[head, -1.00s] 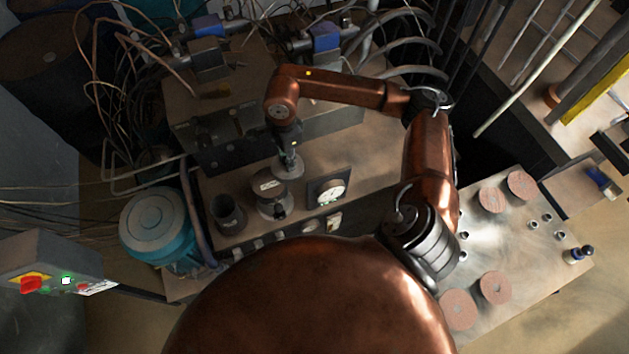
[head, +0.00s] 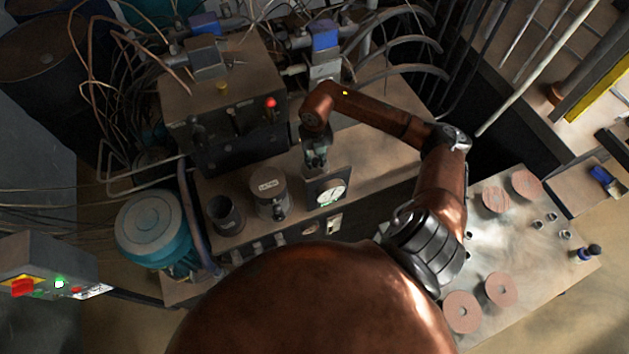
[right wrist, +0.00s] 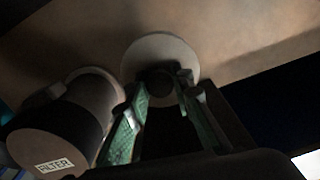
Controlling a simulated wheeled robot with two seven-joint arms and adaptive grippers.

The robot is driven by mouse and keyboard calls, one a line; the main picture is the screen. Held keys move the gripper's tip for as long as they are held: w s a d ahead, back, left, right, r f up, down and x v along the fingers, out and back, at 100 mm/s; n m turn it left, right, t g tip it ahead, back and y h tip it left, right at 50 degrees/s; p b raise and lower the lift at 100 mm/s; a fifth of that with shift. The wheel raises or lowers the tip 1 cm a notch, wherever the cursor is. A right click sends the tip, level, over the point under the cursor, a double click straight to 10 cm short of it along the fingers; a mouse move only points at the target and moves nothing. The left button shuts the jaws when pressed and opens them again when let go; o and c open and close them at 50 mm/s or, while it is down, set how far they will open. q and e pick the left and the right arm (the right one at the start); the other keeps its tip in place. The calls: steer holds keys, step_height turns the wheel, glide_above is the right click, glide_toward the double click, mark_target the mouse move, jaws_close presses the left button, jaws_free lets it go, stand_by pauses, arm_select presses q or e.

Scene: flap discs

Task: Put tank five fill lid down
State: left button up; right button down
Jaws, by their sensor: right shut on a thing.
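The fill lid is a pale round disc (right wrist: 160,52) with a dark knob, seen in the right wrist view. My right gripper (right wrist: 160,88) has its green fingers closed around the knob. In the head view my right gripper (head: 316,163) points down just behind the round gauge, right of the filter canister. The lid is mostly hidden there behind the gripper and gauge panel. I cannot tell whether the lid touches the tank top or hangs just above it. An open dark filler neck (head: 226,215) stands left of the filter canister. My left gripper is out of view.
The filter canister (head: 269,198) also shows in the right wrist view (right wrist: 58,150). The gauge (head: 331,194) stands at the tank's front edge. A valve block (head: 215,100) with hoses is behind. A teal motor (head: 155,229) is left. Flap discs (head: 462,311) lie on the right table.

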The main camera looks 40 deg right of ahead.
mark_target(315, 161)
step_height(315, 161, down, 9)
stand_by(0.5)
steer(key=shift+f, duration=0.1)
steer(key=c, duration=1.7)
jaws_free()
step_height(315, 161, up, 12)
steer(key=shift+r, duration=0.15)
